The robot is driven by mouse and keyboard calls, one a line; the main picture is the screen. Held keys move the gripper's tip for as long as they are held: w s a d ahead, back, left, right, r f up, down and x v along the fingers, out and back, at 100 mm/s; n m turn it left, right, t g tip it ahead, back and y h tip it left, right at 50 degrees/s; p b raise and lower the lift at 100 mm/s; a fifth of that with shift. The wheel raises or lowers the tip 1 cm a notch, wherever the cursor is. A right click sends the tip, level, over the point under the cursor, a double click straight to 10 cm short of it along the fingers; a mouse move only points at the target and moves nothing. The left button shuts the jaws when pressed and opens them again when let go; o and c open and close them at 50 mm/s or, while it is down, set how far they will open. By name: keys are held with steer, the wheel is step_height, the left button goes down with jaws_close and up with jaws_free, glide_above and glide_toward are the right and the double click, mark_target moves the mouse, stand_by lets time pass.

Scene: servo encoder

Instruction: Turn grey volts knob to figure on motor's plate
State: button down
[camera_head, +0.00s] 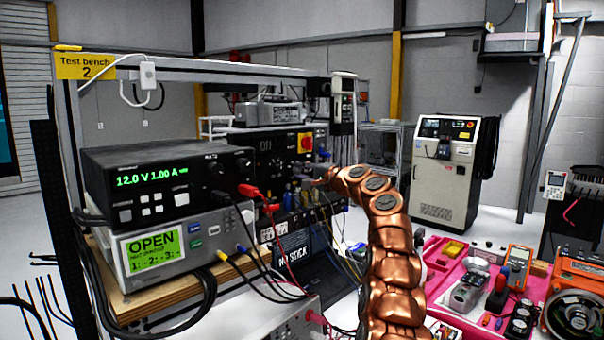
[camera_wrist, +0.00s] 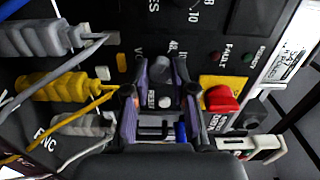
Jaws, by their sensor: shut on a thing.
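The grey volts knob (camera_wrist: 160,70) sits on a black panel in the wrist view, near the partly covered letters "VO" and a figure that looks like 48. My gripper (camera_wrist: 158,82) has its two purple-lined fingers on either side of the knob, shut on it. The knob's pointer cannot be made out. In the head view my copper arm reaches to the bench panel (camera_head: 279,145), and my gripper (camera_head: 322,181) is small there, with the knob hidden. I cannot tell which thing is the motor, and no motor plate is legible.
A red button on yellow (camera_wrist: 222,98) is close right of my fingers. Grey and yellow plugs (camera_wrist: 55,87) with cables crowd the left. A black power supply (camera_head: 160,178) reads 12.0 V 1.00 A.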

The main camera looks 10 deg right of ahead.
steer(key=shift+f, duration=0.1)
steer(key=c, duration=0.9)
jaws_free()
steer(key=shift+c, duration=0.2)
steer(key=shift+s, duration=0.1)
steer(key=shift+s+d+r, duration=0.35)
steer(key=shift+s+d, duration=0.1)
steer(key=shift+s, duration=0.15)
steer(key=shift+s+d+f, duration=0.15)
steer(key=shift+s+d, duration=0.15)
steer(key=shift+s, duration=0.15)
steer(key=v, duration=0.9)
steer(key=shift+s+f, duration=0.1)
steer(key=shift+f, duration=0.05)
